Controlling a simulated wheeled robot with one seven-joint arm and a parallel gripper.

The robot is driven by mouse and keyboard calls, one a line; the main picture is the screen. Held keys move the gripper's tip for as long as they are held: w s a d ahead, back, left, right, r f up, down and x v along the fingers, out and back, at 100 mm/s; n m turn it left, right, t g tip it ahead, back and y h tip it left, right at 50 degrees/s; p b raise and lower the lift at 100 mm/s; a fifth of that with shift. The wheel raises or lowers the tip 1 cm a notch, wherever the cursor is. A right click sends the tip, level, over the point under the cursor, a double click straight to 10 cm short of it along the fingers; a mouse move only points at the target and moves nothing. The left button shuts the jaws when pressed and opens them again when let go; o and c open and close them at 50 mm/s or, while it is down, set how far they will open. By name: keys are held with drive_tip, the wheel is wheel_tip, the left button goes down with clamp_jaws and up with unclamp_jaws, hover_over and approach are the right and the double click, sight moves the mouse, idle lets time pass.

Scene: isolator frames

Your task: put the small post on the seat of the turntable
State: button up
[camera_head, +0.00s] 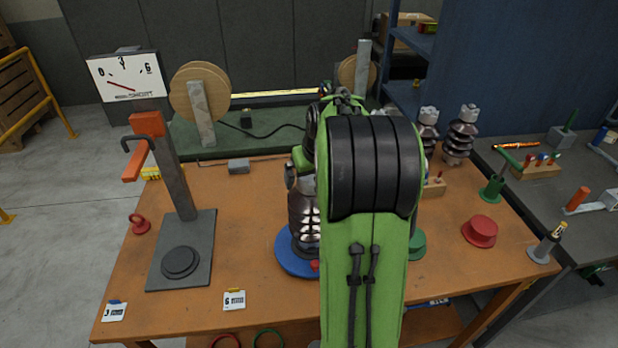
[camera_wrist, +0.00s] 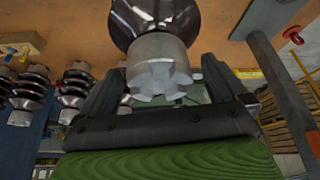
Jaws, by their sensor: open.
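A dark ribbed post (camera_head: 303,215) with a grey metal top stands upright on the blue round turntable (camera_head: 288,262), partly hidden behind my green arm. The turntable's seat is hidden under it. In the wrist view, a grey notched metal cap (camera_wrist: 157,50) above a dark shed lies between the fingers of my gripper (camera_wrist: 155,78). The fingers are apart, one on each side of the cap, with gaps showing. In the head view my arm hides most of the gripper. I cannot tell whether this post is the small one.
Two more ribbed posts (camera_head: 460,135) stand at the back right. A grey stand (camera_head: 180,225) with an orange arm and a dial (camera_head: 127,78) are at the left. A red round piece (camera_head: 480,231) and a green peg (camera_head: 492,187) stand at the right. Number cards (camera_head: 234,300) lie in front.

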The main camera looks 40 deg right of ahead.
drive_tip(key=p+v, duration=0.1)
drive_tip(key=v, duration=0.9)
drive_tip(key=s+a+r+n+t+y, duration=0.1)
drive_tip(key=s+a, duration=0.2)
drive_tip(key=a, duration=0.6)
drive_tip(key=s+a+n, duration=0.1)
drive_tip(key=s+a, duration=0.2)
drive_tip(key=a, duration=0.6)
drive_tip(key=s+a+f+n, duration=0.2)
drive_tip(key=s+a+f, duration=0.2)
drive_tip(key=s, duration=0.6)
drive_tip(key=a, duration=0.2)
drive_tip(key=shift+s+a+y, duration=0.25)
drive_tip(key=shift+a+y, duration=0.15)
drive_tip(key=shift+d+f, duration=0.1)
